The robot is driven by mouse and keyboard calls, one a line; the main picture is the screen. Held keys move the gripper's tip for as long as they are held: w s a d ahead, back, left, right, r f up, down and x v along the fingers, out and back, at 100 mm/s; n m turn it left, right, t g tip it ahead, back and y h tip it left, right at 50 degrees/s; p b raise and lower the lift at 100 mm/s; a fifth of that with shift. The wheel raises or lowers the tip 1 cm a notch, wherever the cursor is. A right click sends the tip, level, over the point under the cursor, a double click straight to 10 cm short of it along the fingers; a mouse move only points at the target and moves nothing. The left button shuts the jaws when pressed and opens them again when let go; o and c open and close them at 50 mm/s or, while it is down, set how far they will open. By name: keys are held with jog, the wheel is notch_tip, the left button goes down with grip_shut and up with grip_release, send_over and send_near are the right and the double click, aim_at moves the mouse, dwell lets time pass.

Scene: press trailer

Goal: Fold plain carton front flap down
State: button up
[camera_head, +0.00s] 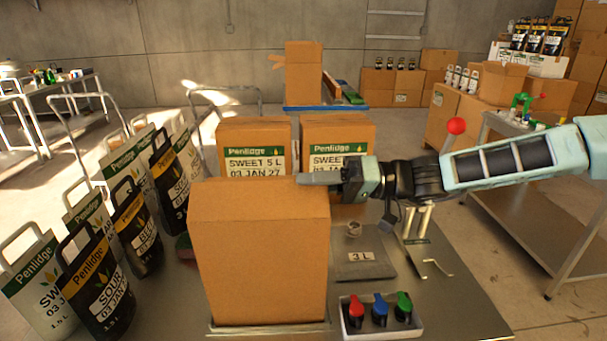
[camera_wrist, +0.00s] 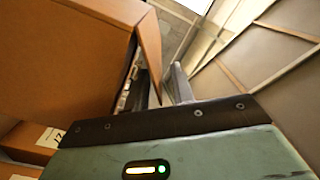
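The plain carton (camera_head: 258,270) stands upright on the metal table, its near face blank. A sloping panel (camera_head: 255,205) forms its upper part; I cannot tell how far this front flap is folded. My gripper (camera_head: 312,179) reaches in from the right at the carton's top right edge. In the wrist view, the carton (camera_wrist: 65,55) fills the upper left, and a narrow flap (camera_wrist: 150,48) sticks out from its edge. The gripper's fingers (camera_wrist: 162,88) stand apart there; the flap partly hides the left one. A gap shows between flap and right finger. Contact is unclear.
Two labelled cartons (camera_head: 254,145) (camera_head: 338,140) stand behind. Several pouches (camera_head: 100,285) crowd the left side. A plate marked 3L (camera_head: 361,265) and a white tray (camera_head: 385,330) with red, blue and green caps lie right of the carton. A metal bracket (camera_head: 432,262) is farther right.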

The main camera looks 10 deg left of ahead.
jog(key=shift+x, duration=0.8)
grip_shut()
jog(key=shift+f, duration=0.1)
jog(key=shift+w+f+m+b, duration=0.25)
jog(key=shift+f+m+b, duration=0.25)
jog(key=shift+m, duration=0.3)
jog(key=shift+w+a+f+m, duration=0.1)
jog(key=shift+w+f+m, duration=0.05)
jog(key=shift+m, duration=0.65)
